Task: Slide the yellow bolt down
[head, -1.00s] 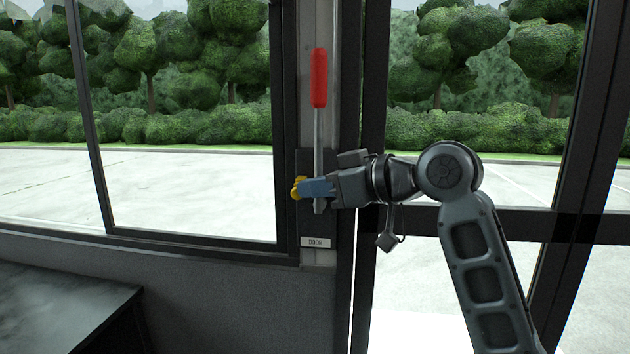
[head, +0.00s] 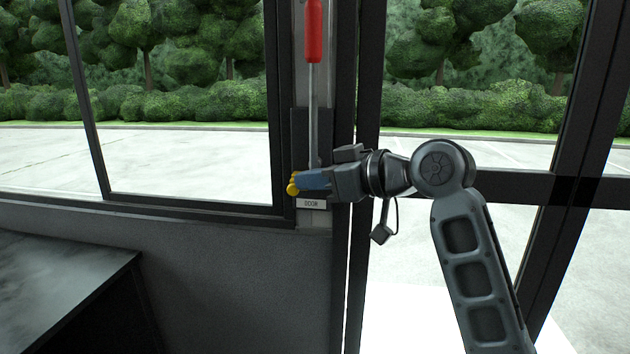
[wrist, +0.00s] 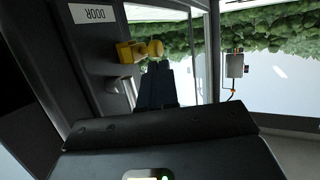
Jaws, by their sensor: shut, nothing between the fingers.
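The yellow bolt (head: 292,186) is on the dark door panel, just above the DOOR label (head: 311,204). Its round knob also shows in the wrist view (wrist: 155,48), sticking out sideways. My gripper (head: 308,180) is shut and empty, and partly covers the bolt in the head view. In the wrist view, which is upside down, the fingertips (wrist: 157,66) are right at the knob, on its upper side. I cannot tell for sure whether they touch.
A lever with a red handle (head: 313,35) stands on the post, its rod running down behind my gripper. A glass door frame (head: 365,130) is to the right. A dark counter (head: 60,270) is at lower left. A small grey box (wrist: 234,65) hangs at the right.

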